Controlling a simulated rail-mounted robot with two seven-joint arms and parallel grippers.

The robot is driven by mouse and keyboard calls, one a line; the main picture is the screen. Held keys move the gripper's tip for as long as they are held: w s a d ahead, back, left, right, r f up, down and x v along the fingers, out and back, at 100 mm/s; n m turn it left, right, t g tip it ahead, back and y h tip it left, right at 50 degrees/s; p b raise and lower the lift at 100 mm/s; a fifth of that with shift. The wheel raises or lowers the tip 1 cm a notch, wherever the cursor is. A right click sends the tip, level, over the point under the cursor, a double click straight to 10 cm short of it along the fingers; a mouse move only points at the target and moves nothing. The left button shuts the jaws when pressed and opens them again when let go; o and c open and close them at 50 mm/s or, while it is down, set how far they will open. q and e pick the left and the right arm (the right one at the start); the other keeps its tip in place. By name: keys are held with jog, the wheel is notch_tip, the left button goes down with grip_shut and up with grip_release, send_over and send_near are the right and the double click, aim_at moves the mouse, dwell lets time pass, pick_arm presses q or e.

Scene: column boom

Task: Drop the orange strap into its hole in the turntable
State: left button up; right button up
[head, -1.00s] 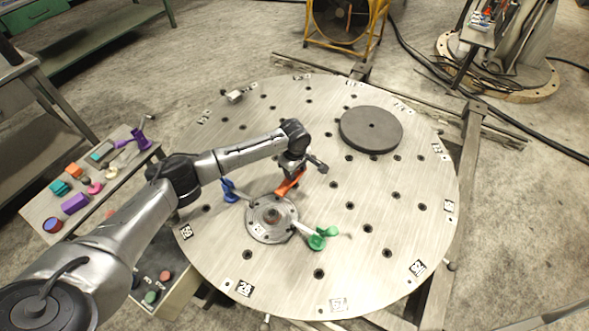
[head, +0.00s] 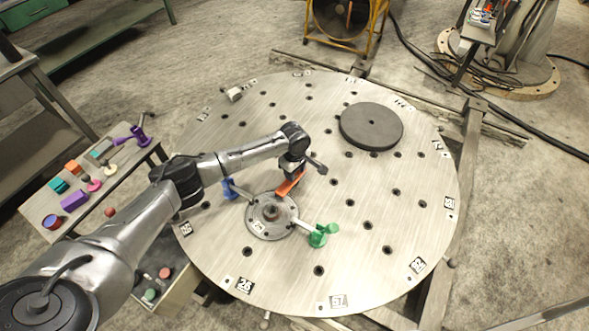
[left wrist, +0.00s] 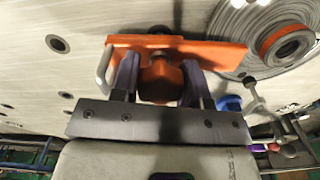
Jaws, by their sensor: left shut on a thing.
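The orange strap (head: 288,185) is in my left gripper, just behind the round hub plate near the middle-left of the turntable (head: 400,235). My left gripper (head: 293,170) points down and is shut on it. In the left wrist view the strap (left wrist: 222,53) runs crosswise, with an orange block between the two fingers of the gripper (left wrist: 160,82). Its right end overlaps the hub plate's edge in that view. Whether its underside touches the turntable I cannot tell. Several dark holes dot the turntable. My right gripper is not in view.
The hub plate (head: 252,225) carries a blue-ended strap (head: 229,189) and a green-ended one (head: 322,235). A dark disc (head: 371,128) lies at the turntable's back right. A side table (head: 42,208) with coloured parts stands left. The turntable's right side is clear.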

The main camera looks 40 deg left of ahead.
pick_arm(q)
jog(key=shift+f+b, duration=0.3)
jog(key=shift+f, duration=0.8)
jog(key=shift+w, duration=0.1)
jog(key=o, duration=0.5)
jog(key=shift+c, duration=0.2)
jog(key=shift+o, duration=1)
jog(key=shift+r, duration=0.15)
